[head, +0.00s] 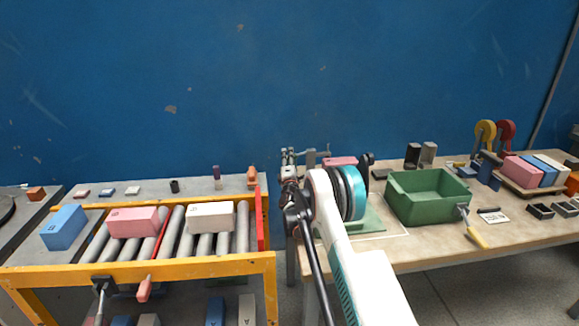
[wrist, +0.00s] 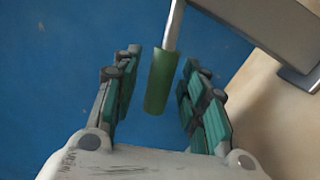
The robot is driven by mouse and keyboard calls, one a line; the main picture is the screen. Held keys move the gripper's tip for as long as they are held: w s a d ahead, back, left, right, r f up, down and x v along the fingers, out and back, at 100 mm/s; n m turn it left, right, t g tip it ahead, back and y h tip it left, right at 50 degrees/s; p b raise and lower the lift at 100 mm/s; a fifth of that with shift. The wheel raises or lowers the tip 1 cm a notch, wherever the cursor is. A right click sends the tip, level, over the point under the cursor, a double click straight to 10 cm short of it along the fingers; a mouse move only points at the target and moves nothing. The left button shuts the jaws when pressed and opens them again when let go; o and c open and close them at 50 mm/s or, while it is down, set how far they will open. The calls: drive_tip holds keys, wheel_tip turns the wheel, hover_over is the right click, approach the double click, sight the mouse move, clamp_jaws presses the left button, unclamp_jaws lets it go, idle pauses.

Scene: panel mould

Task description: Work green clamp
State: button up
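The green clamp's handle (wrist: 161,82) hangs from a thin metal rod (wrist: 174,24) in the wrist view. My gripper (wrist: 159,60) is open, with its green-padded fingers on either side of the handle. A gap shows between the handle and both finger rows, so no touch is visible. How deep the handle sits between the fingers is hard to tell. The clamp's body is not clear in the wrist view. In the head view my white arm reaches to the left end of the right table, and I cannot make out the green handle there.
A grey plate (wrist: 275,30) is close at the upper right of the wrist view. A roller conveyor (head: 180,262) with blocks stands left. Blue wall lies behind.

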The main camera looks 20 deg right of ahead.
drive_tip(key=r+v, duration=0.3)
drive_tip(key=v, duration=1.1)
drive_tip(key=shift+s+a+f, duration=0.2)
drive_tip(key=shift+s, duration=0.2)
drive_tip(key=s+r+m+g+h, duration=0.1)
drive_tip(key=s+r+m+g, duration=0.2)
drive_tip(key=s+r+m, duration=0.55)
drive_tip(key=s+r+m+g+h, duration=0.25)
drive_tip(key=s+r, duration=0.35)
drive_tip(key=r, duration=0.6)
drive_tip(key=s+a+f+m+g+y, duration=0.1)
drive_tip(key=s+a+f+g+y, duration=0.1)
drive_tip(key=s+a, duration=0.4)
drive_tip(key=s+a+f+m+g+y, duration=0.2)
drive_tip(key=s+a+y, duration=0.3)
drive_tip(key=s, duration=1.2)
drive_tip(key=s+a+f+m+g+y, duration=0.2)
drive_tip(key=s+a+f+y, duration=0.2)
drive_tip(key=s+a, duration=0.3)
drive_tip(key=s, duration=0.4)
drive_tip(key=shift+s+a+f+g, duration=0.2)
drive_tip(key=shift+a+f+g, duration=0.05)
drive_tip(key=shift+a+g, duration=0.1)
